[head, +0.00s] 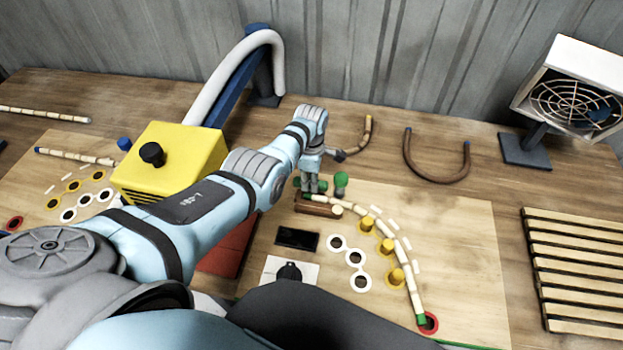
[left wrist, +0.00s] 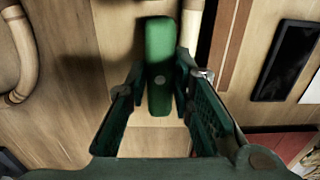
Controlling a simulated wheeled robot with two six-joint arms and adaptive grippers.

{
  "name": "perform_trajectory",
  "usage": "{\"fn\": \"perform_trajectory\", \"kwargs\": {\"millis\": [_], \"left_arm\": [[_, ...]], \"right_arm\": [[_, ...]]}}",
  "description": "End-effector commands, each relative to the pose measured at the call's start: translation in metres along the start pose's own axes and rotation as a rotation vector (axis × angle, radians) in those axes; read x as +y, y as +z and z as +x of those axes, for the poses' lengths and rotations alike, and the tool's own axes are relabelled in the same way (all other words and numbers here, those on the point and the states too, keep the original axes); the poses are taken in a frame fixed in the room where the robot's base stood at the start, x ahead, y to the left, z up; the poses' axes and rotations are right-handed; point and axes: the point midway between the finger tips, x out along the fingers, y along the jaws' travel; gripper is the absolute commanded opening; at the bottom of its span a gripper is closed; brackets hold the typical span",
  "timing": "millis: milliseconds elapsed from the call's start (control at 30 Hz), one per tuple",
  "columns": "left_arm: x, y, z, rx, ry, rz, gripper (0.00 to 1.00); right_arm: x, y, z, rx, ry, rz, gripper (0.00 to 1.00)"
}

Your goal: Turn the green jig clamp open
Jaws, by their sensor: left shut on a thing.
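The green jig clamp (left wrist: 160,65) shows in the left wrist view as a rounded green bar with a small pale pin. My left gripper (left wrist: 158,95) is shut on it, one finger on each side. In the head view my left gripper (head: 312,190) points down at the jig's upper left end, mostly hiding what it grips. A green knob (head: 340,180) stands just right of it. A pale jointed rattan cane (head: 388,229) curves from near the gripper along the yellow pegs (head: 387,245) to a green tip in a red ring (head: 428,322). My right gripper is not in view.
A yellow box (head: 172,160) with a black knob stands left of my forearm, near a white hose (head: 230,70). A brown bent cane (head: 437,175) lies behind the jig board (head: 470,250). A caged fan (head: 575,95) and slatted rack (head: 575,270) are right.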

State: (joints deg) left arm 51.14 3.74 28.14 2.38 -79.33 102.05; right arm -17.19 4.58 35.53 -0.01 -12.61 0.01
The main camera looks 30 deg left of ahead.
Motion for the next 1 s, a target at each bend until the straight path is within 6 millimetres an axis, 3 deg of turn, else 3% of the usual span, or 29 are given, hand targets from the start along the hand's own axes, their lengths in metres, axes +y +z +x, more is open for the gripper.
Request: {"fn": "perform_trajectory", "kwargs": {"millis": [167, 200, 300, 600, 733, 867, 1000], "left_arm": [[0.001, -0.001, 0.0, 0.002, 0.002, -0.002, 0.0], [0.001, -0.001, 0.0, 0.002, 0.001, -0.002, 0.25], [0.001, -0.001, 0.0, 0.002, 0.001, -0.002, 0.41], [0.0, 0.0, -0.001, 0.0, 0.0, 0.0, 0.42], [0.002, 0.0, -0.009, -0.001, 0.003, 0.0, 0.42], [0.001, 0.0, -0.033, -0.001, 0.005, 0.0, 0.42], [0.002, 0.0, -0.077, -0.001, 0.006, -0.001, 0.42]], "right_arm": [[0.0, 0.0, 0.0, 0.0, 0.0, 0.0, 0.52], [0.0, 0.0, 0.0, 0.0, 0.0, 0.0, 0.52], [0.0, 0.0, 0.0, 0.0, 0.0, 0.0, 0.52], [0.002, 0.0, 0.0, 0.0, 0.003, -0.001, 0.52], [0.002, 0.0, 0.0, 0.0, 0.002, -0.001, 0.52], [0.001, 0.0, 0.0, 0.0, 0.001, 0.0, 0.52], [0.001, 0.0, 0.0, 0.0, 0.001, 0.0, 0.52]]}}
